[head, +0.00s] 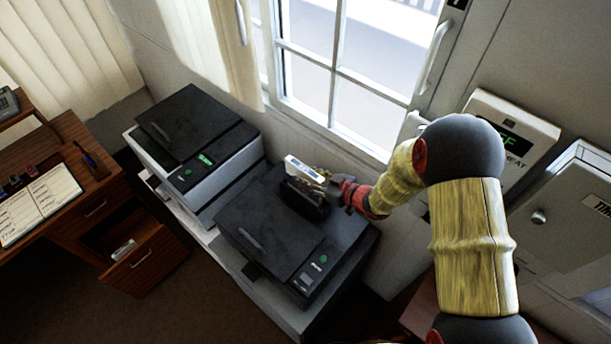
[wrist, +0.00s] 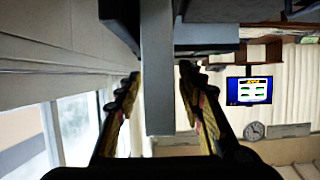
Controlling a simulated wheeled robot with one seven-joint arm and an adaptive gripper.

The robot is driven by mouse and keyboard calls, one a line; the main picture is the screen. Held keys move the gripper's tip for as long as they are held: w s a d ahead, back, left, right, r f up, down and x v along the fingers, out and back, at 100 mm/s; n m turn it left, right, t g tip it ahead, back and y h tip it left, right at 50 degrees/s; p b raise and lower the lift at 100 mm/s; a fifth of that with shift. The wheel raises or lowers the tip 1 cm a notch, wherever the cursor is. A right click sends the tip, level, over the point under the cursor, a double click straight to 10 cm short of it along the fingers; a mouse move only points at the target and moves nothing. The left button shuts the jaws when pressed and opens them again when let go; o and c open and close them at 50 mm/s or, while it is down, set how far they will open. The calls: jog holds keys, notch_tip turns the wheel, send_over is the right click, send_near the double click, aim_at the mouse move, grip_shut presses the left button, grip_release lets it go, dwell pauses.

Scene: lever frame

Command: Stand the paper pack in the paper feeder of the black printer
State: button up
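The black printer (head: 268,238) stands in the middle of the head view, with a dark upright paper feeder (head: 306,200) at its back. The paper pack (head: 304,169), white with a small label, is upright and slightly tilted at the feeder's top. Whether its lower edge is inside the feeder is hidden. My gripper (head: 332,181) reaches in from the right and is at the pack's right end. In the wrist view the pack is a grey slab (wrist: 157,60) between the two fingers of my gripper (wrist: 159,70), which look closed on its sides.
A second printer (head: 195,140), with a white body and black top, stands to the left. The window (head: 345,60) and wall are close behind. A wooden desk (head: 75,150) with an open drawer is at far left. A grey wall box (head: 565,220) is at right.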

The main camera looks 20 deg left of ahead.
jog(key=v, duration=1.1)
jog(key=shift+s, duration=0.1)
jog(key=shift+s+f, duration=0.1)
